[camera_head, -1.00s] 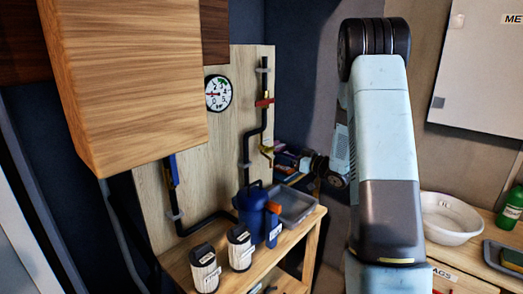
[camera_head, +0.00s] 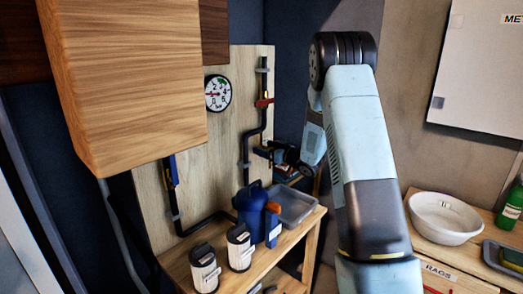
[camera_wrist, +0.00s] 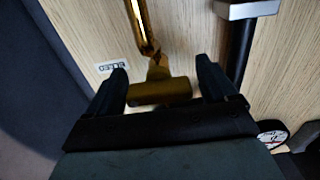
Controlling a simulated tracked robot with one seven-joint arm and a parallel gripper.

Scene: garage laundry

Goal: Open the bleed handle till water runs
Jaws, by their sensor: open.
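The brass bleed fitting (camera_wrist: 160,88) is in the wrist view, with a short thick crosspiece and a thin curved brass tube (camera_wrist: 142,25) running to the top edge. I cannot tell which part is the handle. A small "BLEED" label (camera_wrist: 111,65) is on the board beside it. My gripper (camera_wrist: 162,68) is open, one finger on each side of the crosspiece, not closed on it. In the head view my gripper (camera_head: 268,152) is at the pipe board and mostly covers the brass fitting. No running water shows.
A black pipe (camera_head: 264,78) with a red handle (camera_head: 264,102) runs close above. A gauge (camera_head: 217,93) is on the board (camera_head: 240,60). Below are a blue filter housing (camera_head: 250,203), a grey tray (camera_head: 291,207) and two canisters. A wooden cabinet (camera_head: 130,80) overhangs left.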

